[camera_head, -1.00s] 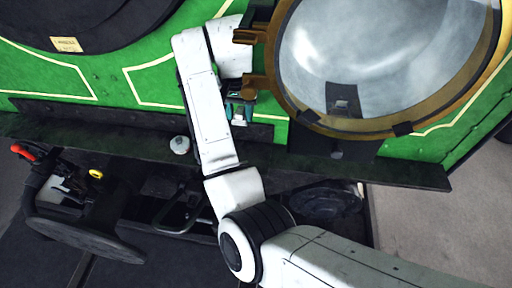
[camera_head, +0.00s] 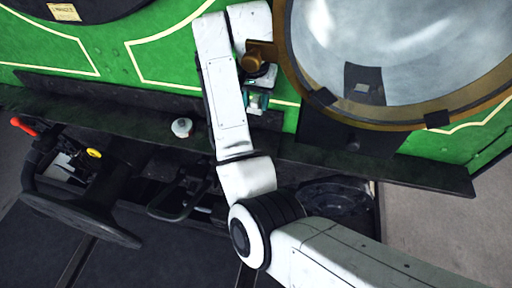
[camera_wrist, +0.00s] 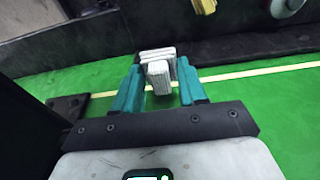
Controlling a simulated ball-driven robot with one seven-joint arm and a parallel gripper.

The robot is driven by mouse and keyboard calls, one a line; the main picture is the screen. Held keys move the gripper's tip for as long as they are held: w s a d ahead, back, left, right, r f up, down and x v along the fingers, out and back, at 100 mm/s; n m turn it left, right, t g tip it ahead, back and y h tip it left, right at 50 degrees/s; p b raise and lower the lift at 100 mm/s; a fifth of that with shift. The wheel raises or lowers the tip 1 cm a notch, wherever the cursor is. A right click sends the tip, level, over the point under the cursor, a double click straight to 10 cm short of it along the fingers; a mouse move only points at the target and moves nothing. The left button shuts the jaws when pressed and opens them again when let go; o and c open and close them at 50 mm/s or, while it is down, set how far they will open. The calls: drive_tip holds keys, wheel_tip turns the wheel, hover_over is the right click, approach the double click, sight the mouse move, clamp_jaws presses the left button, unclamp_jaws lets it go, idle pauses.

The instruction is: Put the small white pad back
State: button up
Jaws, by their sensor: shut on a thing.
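In the wrist view, my gripper (camera_wrist: 160,84) has teal fingers closed on a small white pad (camera_wrist: 157,70). The pad is made of pale, ridged, blocky pieces and sticks out past the fingertips. It is held above a green panel with a cream line. In the head view, my gripper (camera_head: 257,101) is partly hidden behind my white arm, left of the big round lamp. I cannot make out the pad clearly there. Its place of rest cannot be told from these frames.
The big brass-rimmed lamp (camera_head: 440,119) stands close on the right. A dark ledge (camera_head: 330,162) runs below the green panel (camera_head: 120,60). A dark wheel (camera_head: 80,218) and red-tipped lever (camera_head: 22,125) are lower left.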

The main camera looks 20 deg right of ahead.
wheel_tip(320, 180, down, 15)
drive_tip(key=b, duration=0.2)
drive_tip(key=shift+b, duration=0.4)
drive_tip(key=shift+f, duration=0.2)
drive_tip(key=o, duration=0.9)
drive_tip(key=shift+o, duration=0.2)
wheel_tip(320, 180, up, 12)
drive_tip(key=s+a, duration=0.1)
drive_tip(key=shift+s, duration=0.3)
drive_tip(key=shift+a, duration=0.1)
